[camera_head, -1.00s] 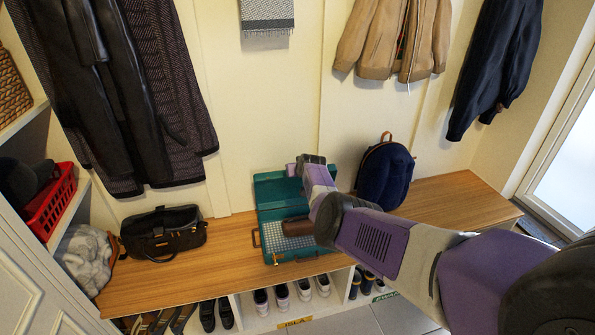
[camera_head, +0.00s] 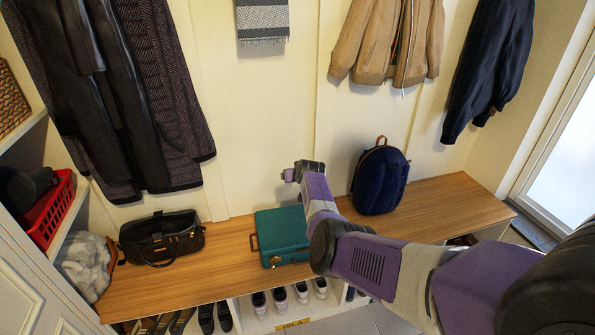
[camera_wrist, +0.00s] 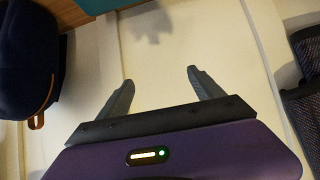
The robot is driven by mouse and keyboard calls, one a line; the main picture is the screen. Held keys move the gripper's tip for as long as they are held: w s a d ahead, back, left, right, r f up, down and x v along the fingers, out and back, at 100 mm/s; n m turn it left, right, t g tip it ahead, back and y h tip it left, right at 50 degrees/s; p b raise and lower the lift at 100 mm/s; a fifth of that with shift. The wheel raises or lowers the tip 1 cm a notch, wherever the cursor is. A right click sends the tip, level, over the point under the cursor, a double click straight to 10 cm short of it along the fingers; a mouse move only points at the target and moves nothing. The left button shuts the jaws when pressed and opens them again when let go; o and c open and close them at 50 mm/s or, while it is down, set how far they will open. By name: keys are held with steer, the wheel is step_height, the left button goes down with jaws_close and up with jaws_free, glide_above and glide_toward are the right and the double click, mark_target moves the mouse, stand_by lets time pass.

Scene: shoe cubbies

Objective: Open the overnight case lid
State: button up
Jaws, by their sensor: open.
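The teal overnight case (camera_head: 281,236) sits on the wooden bench with its lid down, so its inside is hidden. A brown handle shows at its left side. My gripper (camera_head: 289,174) is above and behind the case in the head view, near the wall and apart from the lid. In the wrist view my gripper (camera_wrist: 160,90) has its two fingers spread with nothing between them, facing the pale wall. A strip of the teal case (camera_wrist: 120,4) shows at the top edge of the wrist view. My forearm covers the case's right end in the head view.
A navy backpack (camera_head: 381,180) stands right of the case, and a dark handbag (camera_head: 162,237) sits to its left. The bench (camera_head: 222,262) has clear wood between handbag and case. Coats and a patterned scarf (camera_head: 262,20) hang above. Shoes fill cubbies below.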

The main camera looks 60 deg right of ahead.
steer(key=shift+p+v, duration=0.6)
steer(key=shift+v, duration=1.85)
steer(key=shift+d+r, duration=0.1)
